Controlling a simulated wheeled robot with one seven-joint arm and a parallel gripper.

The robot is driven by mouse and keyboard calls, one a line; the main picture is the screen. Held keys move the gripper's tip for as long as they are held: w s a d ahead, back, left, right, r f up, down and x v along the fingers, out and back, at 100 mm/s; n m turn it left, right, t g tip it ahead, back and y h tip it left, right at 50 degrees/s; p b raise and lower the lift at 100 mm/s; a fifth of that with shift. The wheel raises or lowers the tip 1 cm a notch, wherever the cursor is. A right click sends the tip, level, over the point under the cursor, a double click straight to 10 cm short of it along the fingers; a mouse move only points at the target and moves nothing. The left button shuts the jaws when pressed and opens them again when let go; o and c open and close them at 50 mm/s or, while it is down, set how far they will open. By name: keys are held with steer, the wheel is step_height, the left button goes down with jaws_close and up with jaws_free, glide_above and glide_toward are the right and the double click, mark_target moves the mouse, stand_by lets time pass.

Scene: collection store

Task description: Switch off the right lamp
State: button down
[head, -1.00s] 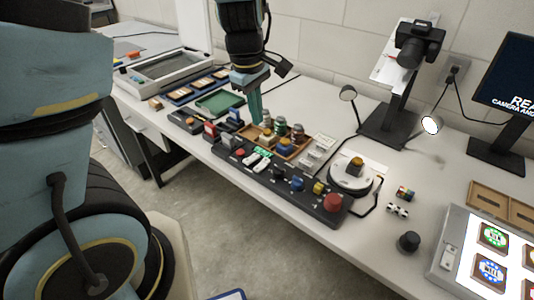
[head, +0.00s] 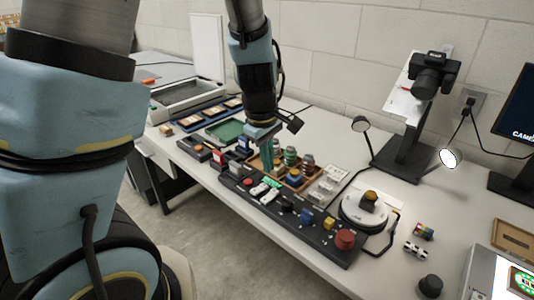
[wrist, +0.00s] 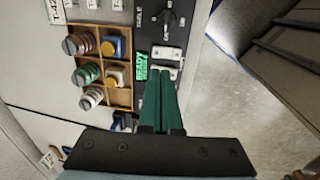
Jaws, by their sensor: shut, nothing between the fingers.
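The right lamp (head: 450,158) beside the camera stand has a bright white face and looks lit. The left lamp (head: 360,124) looks grey and unlit. A long black control panel (head: 292,216) lies along the table's front edge. It carries two white rocker switches (head: 258,189) near a green lit label; they also show in the wrist view (wrist: 166,53). My gripper (head: 267,170) is shut and empty, pointing down over the panel near the label. In the wrist view its teal fingertips (wrist: 163,74) overlap the nearer rocker; contact cannot be told.
A wooden tray (wrist: 128,82) with several knobs and coloured buttons stands just behind the panel. A red button (head: 345,239) and a round white turntable (head: 365,212) are to the right. A black camera stand (head: 400,158) rises behind.

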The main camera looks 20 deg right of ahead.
mark_target(272, 192)
steer(key=f, duration=0.5)
steer(key=d+f, duration=0.1)
steer(key=f, duration=0.2)
steer(key=shift+w+b, duration=0.25)
steer(key=shift+b, duration=0.05)
steer(key=shift+r+p, duration=0.25)
steer(key=shift+p, duration=0.65)
steer(key=shift+w+d+f+y, duration=0.1)
steer(key=shift+f+y, duration=0.2)
steer(key=shift+f, duration=0.05)
steer(key=shift+s+a+r, duration=0.15)
steer(key=shift+s+a, duration=0.25)
steer(key=shift+a, duration=0.3)
